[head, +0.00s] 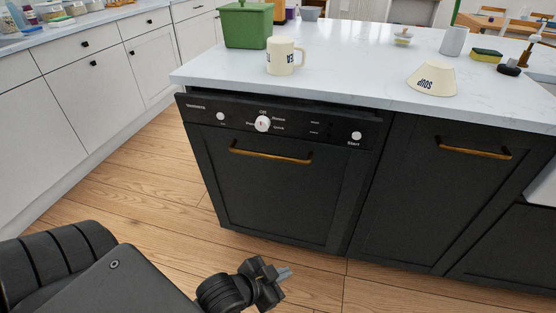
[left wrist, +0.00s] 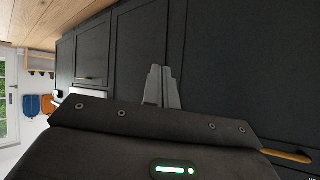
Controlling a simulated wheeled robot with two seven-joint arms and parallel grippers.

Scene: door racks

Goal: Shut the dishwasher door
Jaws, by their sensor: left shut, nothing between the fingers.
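The dishwasher (head: 280,185) is built into the island, with a black front, a brass handle (head: 270,155) and a control panel (head: 270,122) along its top. Its door stands upright and looks flush or nearly flush with the cabinet; I cannot tell if a small gap is left. My left gripper (head: 284,273) is in front of and below the door in the head view, over the floor, apart from the handle. In the left wrist view its fingers (left wrist: 162,88) are together and empty, with dark panels beyond them. My right gripper is out of view.
A black cabinet (head: 435,195) with a brass handle adjoins on the right. The white countertop (head: 340,60) holds a green box (head: 246,27), a mug (head: 282,58) and an upturned bowl (head: 432,80). Wooden floor (head: 150,185) is clear to the left.

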